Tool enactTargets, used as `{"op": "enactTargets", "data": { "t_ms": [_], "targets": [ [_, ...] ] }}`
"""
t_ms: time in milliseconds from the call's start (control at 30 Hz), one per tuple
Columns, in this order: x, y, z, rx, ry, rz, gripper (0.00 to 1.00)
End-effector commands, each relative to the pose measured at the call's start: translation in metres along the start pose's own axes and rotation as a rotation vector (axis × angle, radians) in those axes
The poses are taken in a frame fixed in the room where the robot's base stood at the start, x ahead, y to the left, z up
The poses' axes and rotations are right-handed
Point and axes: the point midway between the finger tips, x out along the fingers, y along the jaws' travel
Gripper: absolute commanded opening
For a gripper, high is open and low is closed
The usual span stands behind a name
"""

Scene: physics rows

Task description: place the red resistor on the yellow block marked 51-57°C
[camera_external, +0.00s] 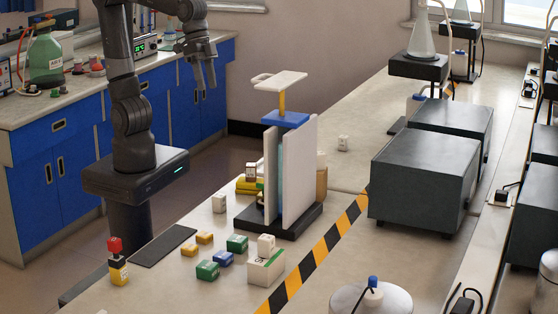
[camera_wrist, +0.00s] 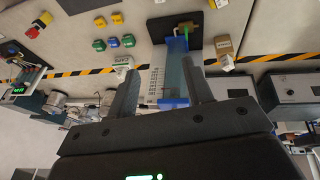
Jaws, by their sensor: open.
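The band's nature and the block's marking are too small to make out. In the wrist view the red block (camera_wrist: 33,32) and the yellow block (camera_wrist: 45,19) show at the upper left. My gripper (camera_external: 205,82) is open and empty, raised high and well away from them. Its two fingers frame the view in the wrist camera (camera_wrist: 160,90).
Small yellow, green, blue and white blocks (camera_external: 237,243) lie mid-bench beside a dark flat pad (camera_external: 165,245). A stand with upright pale panels (camera_external: 299,170) rises behind them. Large dark boxes (camera_external: 415,185) stand to the right, past striped tape (camera_external: 310,268).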

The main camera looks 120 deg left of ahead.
Motion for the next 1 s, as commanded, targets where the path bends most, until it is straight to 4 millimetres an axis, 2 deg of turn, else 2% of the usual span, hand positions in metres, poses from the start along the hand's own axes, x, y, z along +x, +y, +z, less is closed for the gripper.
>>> {"op": "enactTargets", "data": {
  "t_ms": [33,200,400,600,1000],
  "targets": [
    [-0.005,-0.016,0.016,0.002,0.028,-0.014,0.47],
    [-0.007,-0.055,0.063,0.036,0.105,-0.076,0.47],
    [-0.001,-0.080,0.101,0.070,0.158,-0.143,0.47],
    [0.002,-0.087,0.112,0.081,0.170,-0.165,0.47],
    [0.002,-0.086,0.111,0.081,0.169,-0.164,0.47]
  ]
}}
